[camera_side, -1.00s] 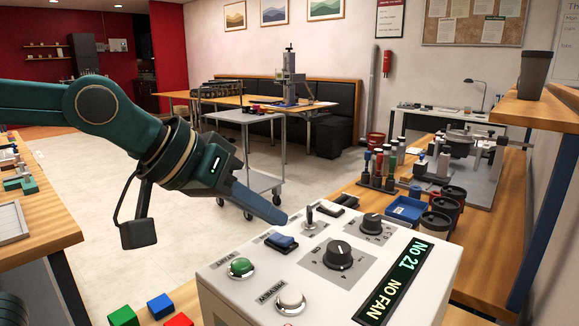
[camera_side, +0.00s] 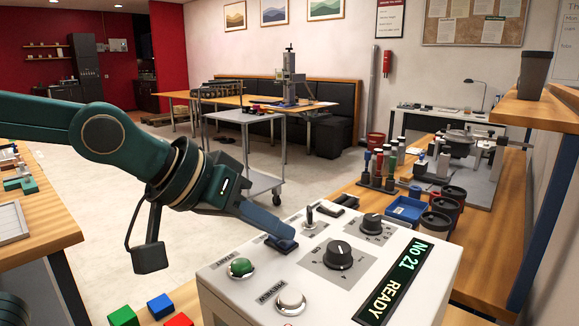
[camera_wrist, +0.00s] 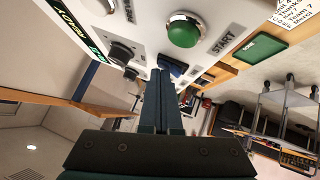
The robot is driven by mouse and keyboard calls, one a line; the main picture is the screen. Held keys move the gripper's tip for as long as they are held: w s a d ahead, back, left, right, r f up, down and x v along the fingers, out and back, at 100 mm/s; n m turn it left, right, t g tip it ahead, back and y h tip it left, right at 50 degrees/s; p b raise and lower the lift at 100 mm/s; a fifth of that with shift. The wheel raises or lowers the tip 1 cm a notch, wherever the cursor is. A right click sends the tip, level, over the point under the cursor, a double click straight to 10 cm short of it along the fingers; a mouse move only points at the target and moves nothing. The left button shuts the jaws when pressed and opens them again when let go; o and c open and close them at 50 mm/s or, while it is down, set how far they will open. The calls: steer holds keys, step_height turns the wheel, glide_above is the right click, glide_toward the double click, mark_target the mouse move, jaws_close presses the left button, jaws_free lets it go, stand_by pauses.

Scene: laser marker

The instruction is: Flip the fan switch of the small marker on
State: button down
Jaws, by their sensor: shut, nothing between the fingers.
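The small marker's white control box (camera_side: 222,287) stands at the front. Its display (camera_side: 392,284) reads "No 21 READY". A blue rocker switch (camera_side: 281,244) sits behind the green START button (camera_side: 241,267); its label is not readable. My gripper (camera_side: 289,233) is shut and empty, its fingertips down at the rocker, seemingly touching it and partly covering it. In the wrist view the shut fingers (camera_wrist: 161,75) reach to the blue rocker (camera_wrist: 176,68), beside the START button (camera_wrist: 183,30). A metal toggle (camera_side: 309,216) stands upright behind the rocker.
The box also carries a white PREVIEW button (camera_side: 290,301) and two black knobs (camera_side: 338,254) (camera_side: 371,223). Red, green and blue blocks (camera_side: 160,306) lie left of the box. A blue tray (camera_side: 406,208) and dark cups (camera_side: 442,216) stand behind it on the right.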

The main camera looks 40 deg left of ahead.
steer(key=shift+s+a+f, duration=0.15)
steer(key=shift+a+f, duration=0.4)
steer(key=shift+a, duration=0.3)
steer(key=shift+a+r, duration=0.1)
steer(key=shift+r, duration=0.25)
steer(key=r, duration=0.2)
steer(key=a+r, duration=0.1)
steer(key=r, duration=0.1)
steer(key=shift+w+r, duration=0.2)
steer(key=shift+r, duration=0.05)
steer(key=v, duration=0.9)
steer(key=shift+s+r, duration=0.2)
steer(key=shift+s, duration=0.15)
steer(key=shift+s+d+r, duration=0.2)
steer(key=shift+s+d, duration=0.05)
steer(key=shift+d, duration=0.15)
